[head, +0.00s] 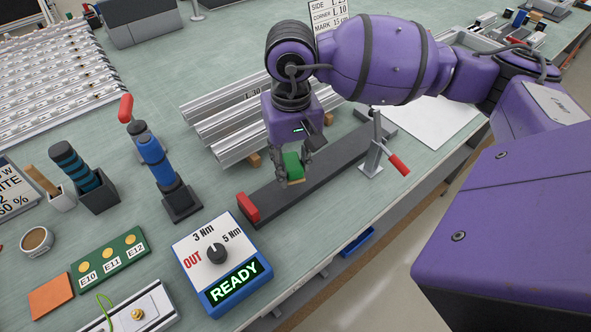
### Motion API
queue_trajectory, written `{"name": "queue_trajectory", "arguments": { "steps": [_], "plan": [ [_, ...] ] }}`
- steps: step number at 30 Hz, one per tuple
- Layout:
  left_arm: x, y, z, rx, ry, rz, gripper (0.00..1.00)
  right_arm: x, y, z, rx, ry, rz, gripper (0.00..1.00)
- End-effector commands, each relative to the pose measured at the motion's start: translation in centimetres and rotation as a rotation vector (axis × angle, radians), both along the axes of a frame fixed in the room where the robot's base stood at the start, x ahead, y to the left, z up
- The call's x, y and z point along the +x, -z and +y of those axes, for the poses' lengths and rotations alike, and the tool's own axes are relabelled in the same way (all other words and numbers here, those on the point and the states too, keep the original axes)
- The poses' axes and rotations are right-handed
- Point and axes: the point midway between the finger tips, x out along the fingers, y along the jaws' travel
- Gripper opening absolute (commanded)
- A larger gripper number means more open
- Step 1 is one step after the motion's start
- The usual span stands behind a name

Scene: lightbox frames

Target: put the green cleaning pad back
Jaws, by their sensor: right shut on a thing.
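My right gripper (294,172), on the purple arm from the right, points down and is shut on the green cleaning pad (292,163). The pad is between the fingers, over the long dark bar (340,158) in the middle of the bench. I cannot tell whether the pad touches the bar. The fingers hide part of the pad. My left gripper is not in view.
A red block (248,208) sits at the bar's near end, and a red-handled clamp (374,150) stands right of it. Aluminium profiles (225,118) lie behind. A READY control box (222,262), green E10–E12 board (110,256) and orange pad (50,297) are in front.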

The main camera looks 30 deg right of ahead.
Motion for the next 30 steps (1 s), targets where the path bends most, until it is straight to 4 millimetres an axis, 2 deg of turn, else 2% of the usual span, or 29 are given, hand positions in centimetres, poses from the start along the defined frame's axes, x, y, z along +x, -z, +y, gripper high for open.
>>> {"name": "queue_trajectory", "arguments": {
  "steps": [5,10,22,23,27,30],
  "plan": [
    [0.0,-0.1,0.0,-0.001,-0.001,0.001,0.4,0.3,1.2,-1.1,-0.003,0.003,0.001,0.06],
    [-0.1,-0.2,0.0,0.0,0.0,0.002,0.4,0.3,3.8,-0.8,-0.001,0.001,0.0,0.06],
    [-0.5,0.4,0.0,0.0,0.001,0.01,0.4,0.3,4.6,-0.8,-0.002,0.001,0.001,0.06],
    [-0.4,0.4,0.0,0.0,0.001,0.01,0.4,0.3,4.6,-0.8,-0.002,0.001,0.001,0.32],
    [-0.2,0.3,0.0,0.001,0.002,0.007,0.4,0.3,4.4,-0.8,-0.001,0.001,-0.001,0.5],
    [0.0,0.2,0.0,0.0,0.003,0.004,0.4,0.3,4.4,-0.8,-0.001,0.001,-0.001,0.5]
  ]
}}
